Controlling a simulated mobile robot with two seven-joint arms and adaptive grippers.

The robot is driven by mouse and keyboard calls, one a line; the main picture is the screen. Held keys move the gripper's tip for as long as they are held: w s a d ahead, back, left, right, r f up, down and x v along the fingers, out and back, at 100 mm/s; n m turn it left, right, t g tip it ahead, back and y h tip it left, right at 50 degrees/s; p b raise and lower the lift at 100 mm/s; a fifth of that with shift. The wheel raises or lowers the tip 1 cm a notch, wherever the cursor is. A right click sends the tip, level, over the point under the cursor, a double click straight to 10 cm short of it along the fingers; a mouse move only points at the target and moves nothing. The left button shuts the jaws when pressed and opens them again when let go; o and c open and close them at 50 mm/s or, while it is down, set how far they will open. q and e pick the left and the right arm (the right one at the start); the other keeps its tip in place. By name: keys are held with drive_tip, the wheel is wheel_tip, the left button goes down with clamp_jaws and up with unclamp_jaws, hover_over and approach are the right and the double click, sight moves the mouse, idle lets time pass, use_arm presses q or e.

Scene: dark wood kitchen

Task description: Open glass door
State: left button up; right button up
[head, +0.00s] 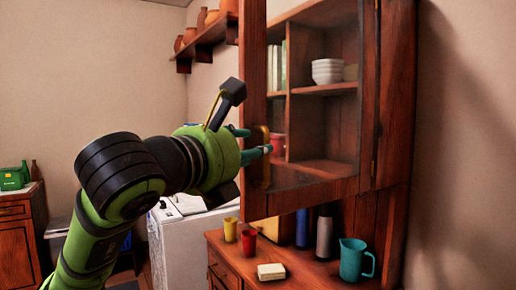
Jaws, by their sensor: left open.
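The glass door (325,185) has a reddish-brown wood frame and hangs on hinges at its right side. Its lower edge slants down toward the left, so it looks swung partly outward. A vertical handle (261,158) sits on its left stile. My left gripper (268,149) comes in from the left, with its teal fingertips at the handle. It is open, and the fingers look close around or against the handle; firm contact cannot be told. My right gripper is not in view.
Behind the glass are white bowls (327,71), books and a red cup. Below, the counter (300,270) holds a teal pitcher (356,260), red cup (249,242), yellow cup (230,230), dark bottle (302,228) and pale block (271,272). A pot shelf (206,38) hangs behind.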

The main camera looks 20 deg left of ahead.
use_arm(q)
drive_tip(key=s+a, duration=0.1)
drive_tip(key=s, duration=0.7)
drive_tip(key=shift+f, duration=0.1)
